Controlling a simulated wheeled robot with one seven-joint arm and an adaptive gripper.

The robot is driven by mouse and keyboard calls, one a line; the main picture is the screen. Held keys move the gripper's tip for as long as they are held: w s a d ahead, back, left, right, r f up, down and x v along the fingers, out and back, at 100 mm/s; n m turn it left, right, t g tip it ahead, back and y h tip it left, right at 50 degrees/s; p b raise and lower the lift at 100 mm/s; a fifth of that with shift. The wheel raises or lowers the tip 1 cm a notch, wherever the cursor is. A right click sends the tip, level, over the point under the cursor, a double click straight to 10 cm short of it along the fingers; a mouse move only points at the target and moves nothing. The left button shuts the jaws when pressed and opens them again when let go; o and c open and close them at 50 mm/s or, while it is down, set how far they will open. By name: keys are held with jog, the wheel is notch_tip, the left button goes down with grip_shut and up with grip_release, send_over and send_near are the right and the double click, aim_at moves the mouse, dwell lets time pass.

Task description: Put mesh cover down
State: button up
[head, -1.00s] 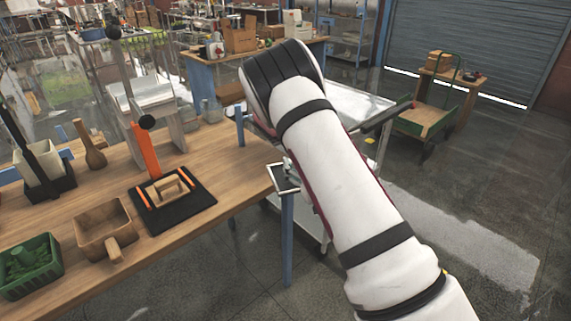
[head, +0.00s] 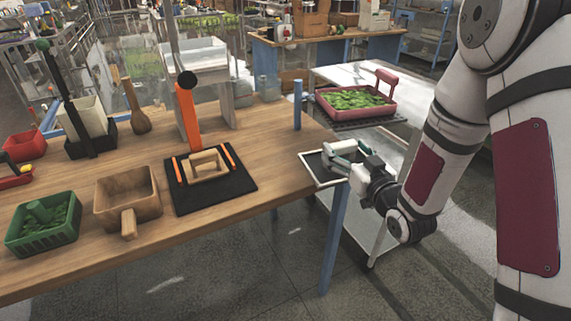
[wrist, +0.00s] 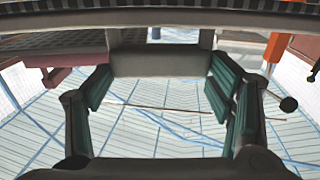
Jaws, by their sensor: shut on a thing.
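The mesh cover (head: 314,166) is a flat dark panel with a pale rim, held in the air at the right corner of the wooden table in the head view. My gripper (head: 342,151) is shut on it from above and right. In the wrist view, the green finger pads of my gripper (wrist: 160,88) stand either side of a grey block, which looks like the cover's handle. The pale lined surface below is hard to identify. Whether the cover touches the table edge is unclear.
A red tray of green leaves (head: 352,100) sits on a dark rack on the pale table at right. The wooden table (head: 275,160) holds a black mat with a wooden piece (head: 206,166), a wooden box (head: 127,196) and a green basket (head: 43,224).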

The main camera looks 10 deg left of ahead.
aim_at(322, 168)
jog(key=a, duration=0.1)
jog(key=a+n+y+b, duration=0.1)
jog(key=a, duration=0.1)
jog(key=a+g+y+b, duration=0.1)
jog(key=shift+s+a+r+n, duration=0.15)
jog(key=shift+a+r+n, duration=0.15)
jog(key=shift+a, duration=0.4)
jog(key=w+a+f, duration=0.1)
jog(key=w+a, duration=0.2)
jog(key=w, duration=0.1)
jog(key=w+a+f, duration=0.2)
jog(key=w+a, duration=0.1)
jog(key=a, duration=0.1)
jog(key=w+a+f, duration=0.2)
jog(key=w+a, duration=0.1)
jog(key=w, duration=0.1)
jog(key=shift+w+a, duration=0.2)
jog(key=shift+w, duration=0.1)
